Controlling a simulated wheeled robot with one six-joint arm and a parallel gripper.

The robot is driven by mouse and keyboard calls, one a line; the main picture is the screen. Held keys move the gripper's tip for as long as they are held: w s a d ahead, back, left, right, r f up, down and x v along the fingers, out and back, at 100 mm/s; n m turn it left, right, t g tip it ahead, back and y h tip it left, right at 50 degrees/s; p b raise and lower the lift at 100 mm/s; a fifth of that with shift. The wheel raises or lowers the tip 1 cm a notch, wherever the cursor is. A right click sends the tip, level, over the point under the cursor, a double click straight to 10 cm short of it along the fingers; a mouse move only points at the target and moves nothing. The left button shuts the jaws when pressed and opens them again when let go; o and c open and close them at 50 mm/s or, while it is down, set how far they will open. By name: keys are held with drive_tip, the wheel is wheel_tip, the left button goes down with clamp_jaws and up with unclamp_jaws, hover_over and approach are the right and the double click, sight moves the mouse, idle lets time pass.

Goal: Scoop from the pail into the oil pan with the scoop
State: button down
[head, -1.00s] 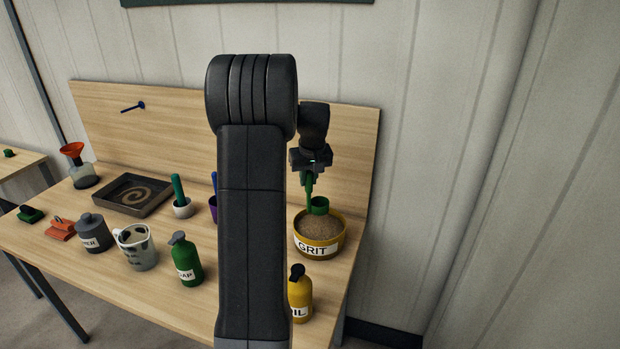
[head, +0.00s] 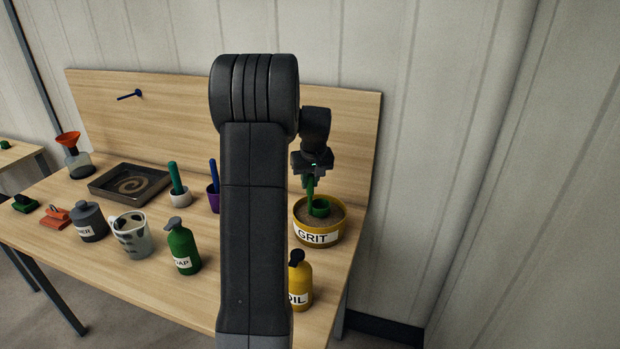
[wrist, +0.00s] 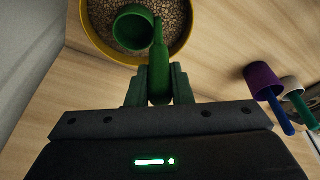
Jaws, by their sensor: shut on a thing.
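My gripper (wrist: 159,88) is shut on the handle of the green scoop (wrist: 134,29). In the head view my gripper (head: 310,176) is above the yellow pail (head: 327,237), which is labelled GRIT and holds brown grit (head: 333,217). The scoop's cup (head: 319,207) is down inside the pail at the grit; how deep it sits I cannot tell. The wrist view shows the cup inside the rim of the pail (wrist: 184,45). The oil pan (head: 128,169), a dark square tray with a tan spiral in it, lies at the left back of the table.
A white pot (head: 180,197) and a purple pot (head: 213,203) stand between pan and pail. A wooden back panel (head: 345,125) rises behind.

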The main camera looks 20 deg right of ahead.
sight(310, 191)
drive_tip(key=shift+f+b, duration=1.7)
drive_tip(key=shift+f, duration=1.25)
drive_tip(key=shift+r, duration=0.15)
drive_tip(key=shift+r+p, duration=3.75)
drive_tip(key=shift+r, duration=1.6)
